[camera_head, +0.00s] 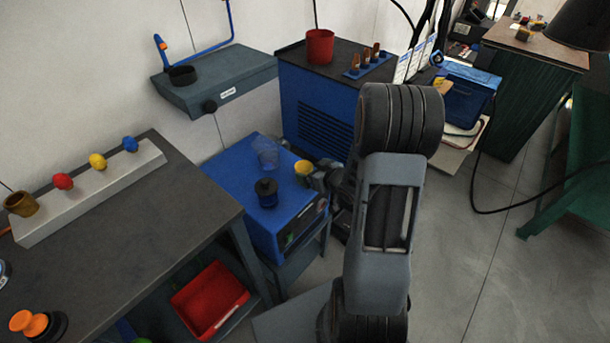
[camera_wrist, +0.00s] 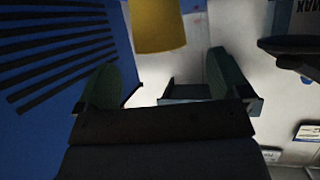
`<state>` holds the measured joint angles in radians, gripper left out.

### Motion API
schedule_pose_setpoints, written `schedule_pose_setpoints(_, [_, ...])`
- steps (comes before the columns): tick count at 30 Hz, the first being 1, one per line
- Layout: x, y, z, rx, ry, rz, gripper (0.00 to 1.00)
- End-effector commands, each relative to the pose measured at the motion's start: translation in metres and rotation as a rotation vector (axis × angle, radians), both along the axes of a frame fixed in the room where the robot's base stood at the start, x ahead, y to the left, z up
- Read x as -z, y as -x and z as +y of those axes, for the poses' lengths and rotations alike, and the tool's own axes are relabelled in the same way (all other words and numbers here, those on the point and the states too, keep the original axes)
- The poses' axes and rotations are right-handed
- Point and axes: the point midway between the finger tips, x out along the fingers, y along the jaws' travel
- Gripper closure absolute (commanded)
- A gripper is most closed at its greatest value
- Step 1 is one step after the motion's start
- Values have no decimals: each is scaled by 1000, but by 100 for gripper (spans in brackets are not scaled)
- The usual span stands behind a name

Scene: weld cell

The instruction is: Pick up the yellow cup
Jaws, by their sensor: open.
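The yellow cup (camera_head: 303,167) shows at the right edge of the blue box's top in the head view, close to the end of my arm. In the wrist view the yellow cup (camera_wrist: 157,27) is at the top middle, cut off by the frame edge. My gripper (camera_wrist: 162,62) is open, with one finger on each side below the cup in the picture. The cup appears just ahead of the fingertips, and I see no grip on it. In the head view my gripper (camera_head: 317,176) is small and partly hidden behind my arm.
The blue box (camera_head: 235,190) also carries a clear blue cup (camera_head: 266,153) and a black knob-like piece (camera_head: 266,190). A blue cabinet (camera_head: 318,112) with a red cup (camera_head: 319,46) stands behind. A grey workbench (camera_head: 110,225) is at left.

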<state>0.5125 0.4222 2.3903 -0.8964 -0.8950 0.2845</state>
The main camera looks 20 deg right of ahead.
Motion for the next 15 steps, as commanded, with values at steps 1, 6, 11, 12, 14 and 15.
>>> schedule_pose_setpoints(1, [2, -3, 1, -1, 0, 0, 6])
schedule_pose_setpoints(6, [5, -11, 4, -4, 0, 0, 6])
schedule_pose_setpoints(11, [14, -30, 8, -4, 0, 1, 6])
schedule_pose_setpoints(12, [16, -35, 9, -4, 0, 0, 6])
schedule_pose_setpoints(14, [19, -41, 11, -4, -1, 1, 6])
schedule_pose_setpoints(15, [21, -45, 12, -4, 0, 0, 6])
